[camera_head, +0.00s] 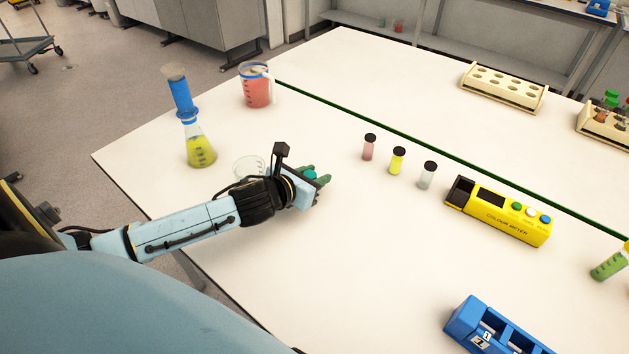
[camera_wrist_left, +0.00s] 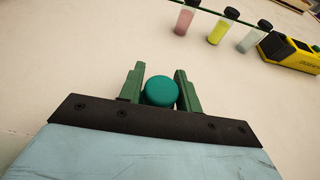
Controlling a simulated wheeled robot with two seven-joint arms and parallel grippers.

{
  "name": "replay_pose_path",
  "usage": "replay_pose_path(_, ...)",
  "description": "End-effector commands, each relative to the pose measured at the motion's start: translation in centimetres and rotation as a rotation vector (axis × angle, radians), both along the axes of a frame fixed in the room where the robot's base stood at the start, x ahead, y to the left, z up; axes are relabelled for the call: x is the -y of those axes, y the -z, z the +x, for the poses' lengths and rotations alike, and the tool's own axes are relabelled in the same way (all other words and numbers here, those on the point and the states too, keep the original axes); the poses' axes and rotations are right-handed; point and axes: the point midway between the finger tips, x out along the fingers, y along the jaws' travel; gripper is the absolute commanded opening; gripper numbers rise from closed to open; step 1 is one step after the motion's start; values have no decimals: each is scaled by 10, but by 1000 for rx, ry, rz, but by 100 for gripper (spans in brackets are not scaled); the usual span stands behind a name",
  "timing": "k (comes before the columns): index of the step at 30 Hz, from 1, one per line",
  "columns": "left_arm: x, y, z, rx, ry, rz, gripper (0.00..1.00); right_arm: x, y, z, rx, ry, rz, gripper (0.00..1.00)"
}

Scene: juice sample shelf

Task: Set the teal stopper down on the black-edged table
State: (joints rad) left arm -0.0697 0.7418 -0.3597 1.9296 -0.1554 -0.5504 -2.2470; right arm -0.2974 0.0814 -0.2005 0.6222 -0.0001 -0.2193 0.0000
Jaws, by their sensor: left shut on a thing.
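The teal stopper (camera_wrist_left: 160,92) is a round, smooth-topped piece between the green fingers of my left gripper (camera_wrist_left: 159,72). The fingers are shut on its sides. In the head view a bit of the stopper (camera_head: 310,174) shows at my left gripper (camera_head: 319,177), over the near part of the white table (camera_head: 300,245). This table has a thin dark edge along its near left side. I cannot tell whether the stopper's underside touches the table. My right gripper is not in view.
A clear glass dish (camera_head: 247,167) stands close behind my left wrist. A yellow flask (camera_head: 200,148), a red jug (camera_head: 257,88), capped vials (camera_head: 397,161), a yellow colour meter (camera_head: 497,211) and a blue rack (camera_head: 487,327) stand around. The front middle is bare.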

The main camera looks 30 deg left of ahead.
Motion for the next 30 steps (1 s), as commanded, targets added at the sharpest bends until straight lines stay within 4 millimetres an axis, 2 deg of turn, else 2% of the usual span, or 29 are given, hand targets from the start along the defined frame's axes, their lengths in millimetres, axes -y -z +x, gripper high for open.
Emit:
replay_pose_path(1,0,10,0,-2,-2,-3,12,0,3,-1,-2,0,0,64)
replay_pose_path(3,0,14,0,0,-2,-1,12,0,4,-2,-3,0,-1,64)
replay_pose_path(13,0,16,0,0,0,0,12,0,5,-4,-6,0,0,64)
replay_pose_path(14,0,16,0,0,0,-1,38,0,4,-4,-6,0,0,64)
replay_pose_path(18,0,15,0,0,0,-1,56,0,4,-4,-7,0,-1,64)
replay_pose_path(30,-1,11,-5,-1,0,1,56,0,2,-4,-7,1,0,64)
